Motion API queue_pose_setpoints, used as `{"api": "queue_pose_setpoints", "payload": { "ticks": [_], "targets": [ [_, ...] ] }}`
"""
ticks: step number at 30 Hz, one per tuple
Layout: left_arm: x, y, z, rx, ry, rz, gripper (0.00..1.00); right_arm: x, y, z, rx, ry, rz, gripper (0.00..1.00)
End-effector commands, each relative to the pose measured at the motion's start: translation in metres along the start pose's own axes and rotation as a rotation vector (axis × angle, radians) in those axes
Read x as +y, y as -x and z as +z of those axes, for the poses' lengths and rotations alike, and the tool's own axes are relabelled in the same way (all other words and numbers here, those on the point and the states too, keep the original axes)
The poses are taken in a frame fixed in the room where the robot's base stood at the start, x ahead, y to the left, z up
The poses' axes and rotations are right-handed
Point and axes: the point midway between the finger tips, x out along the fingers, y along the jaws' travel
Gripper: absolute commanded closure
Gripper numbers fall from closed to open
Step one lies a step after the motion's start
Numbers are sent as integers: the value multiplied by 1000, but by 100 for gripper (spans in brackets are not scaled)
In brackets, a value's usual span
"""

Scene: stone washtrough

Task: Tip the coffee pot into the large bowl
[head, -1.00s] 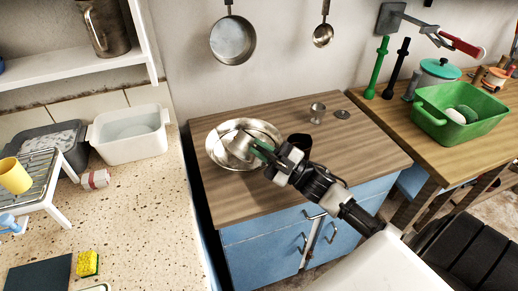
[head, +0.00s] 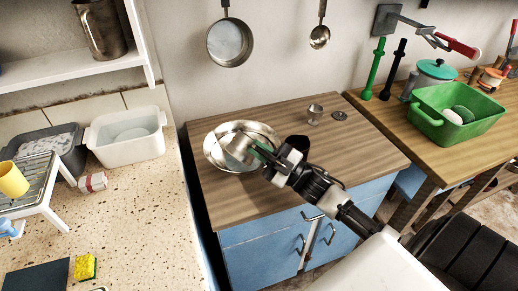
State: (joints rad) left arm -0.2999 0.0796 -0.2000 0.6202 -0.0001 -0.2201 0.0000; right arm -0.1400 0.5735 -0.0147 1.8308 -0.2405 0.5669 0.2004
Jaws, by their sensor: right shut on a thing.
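The large bowl (head: 210,153) is a shiny, wide metal bowl on the left part of the wooden counter top. My right gripper (head: 262,156) reaches in from the lower right, over the bowl's right side. It is shut on the coffee pot (head: 239,146), a small grey metal vessel with a green part by the fingers. The pot is tilted over the bowl. The gripper hides part of the pot, and I cannot tell whether anything is flowing out or whether the pot touches the bowl. My left gripper is not in view.
A metal goblet (head: 315,113) and a small dark disc (head: 339,115) stand behind the gripper. A dark shape (head: 298,141) shows just beyond it. A pan (head: 229,43) and a ladle (head: 319,37) hang above. The counter's right side is clear.

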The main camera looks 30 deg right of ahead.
Motion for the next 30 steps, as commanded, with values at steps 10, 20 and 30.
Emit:
{"api": "queue_pose_setpoints", "payload": {
  "ticks": [10,20,30],
  "targets": [
    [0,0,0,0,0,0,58,5,1,2,5,-47,35,100],
    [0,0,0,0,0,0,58,8,3,3,8,-82,58,100],
    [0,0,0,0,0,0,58,8,3,3,8,-81,58,100]
  ]
}}
